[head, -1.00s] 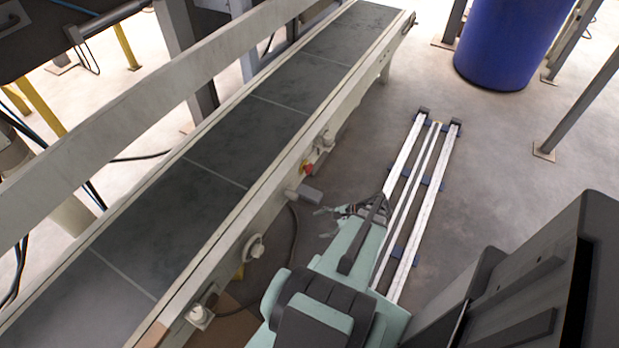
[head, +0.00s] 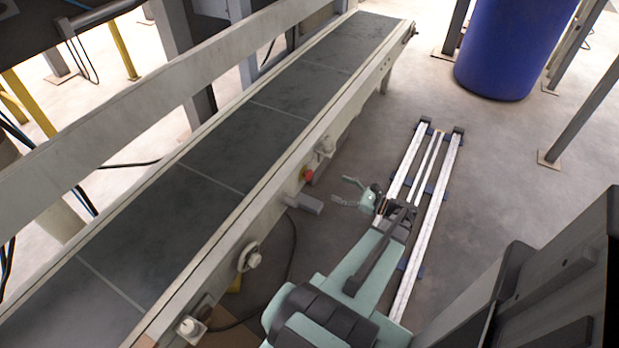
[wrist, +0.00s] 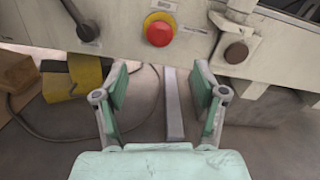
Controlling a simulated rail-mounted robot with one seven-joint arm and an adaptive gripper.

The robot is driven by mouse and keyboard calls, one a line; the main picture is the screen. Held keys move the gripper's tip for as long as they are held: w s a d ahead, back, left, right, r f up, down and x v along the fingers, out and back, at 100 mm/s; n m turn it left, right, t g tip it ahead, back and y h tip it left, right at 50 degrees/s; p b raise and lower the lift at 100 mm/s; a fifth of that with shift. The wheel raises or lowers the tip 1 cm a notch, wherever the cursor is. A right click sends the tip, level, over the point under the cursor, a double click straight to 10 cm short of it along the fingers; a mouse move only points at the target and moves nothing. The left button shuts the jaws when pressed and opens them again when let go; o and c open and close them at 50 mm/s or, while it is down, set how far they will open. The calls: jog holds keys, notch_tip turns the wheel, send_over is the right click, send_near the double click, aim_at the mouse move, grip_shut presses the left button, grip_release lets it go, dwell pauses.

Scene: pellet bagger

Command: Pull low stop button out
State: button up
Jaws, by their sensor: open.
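The low stop button is a red round head on a yellow ring, mounted on the pale side rail of the conveyor. In the head view the stop button (head: 307,174) is small, on the rail's outer side. In the wrist view the stop button (wrist: 159,32) is near the top centre, with a small label above it. My gripper (head: 346,191) is open and empty, to the right of the button and apart from it. In the wrist view my gripper (wrist: 158,75) has its two fingers spread, one at each side, below the button in the picture.
The conveyor belt (head: 236,155) runs beside the rail. A dark knob (wrist: 236,53) is right of the button. A blue barrel (head: 510,45) stands at the back on open floor.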

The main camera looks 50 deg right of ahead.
aim_at(311, 176)
jog(key=w+b, duration=0.1)
jog(key=w, duration=0.3)
jog(key=w+a+b, duration=0.1)
jog(key=w, duration=0.3)
jog(key=w+b, duration=0.1)
jog(key=w, duration=0.3)
jog(key=shift+w+a, duration=0.25)
jog(key=shift+w, duration=0.05)
jog(key=shift+c, duration=0.4)
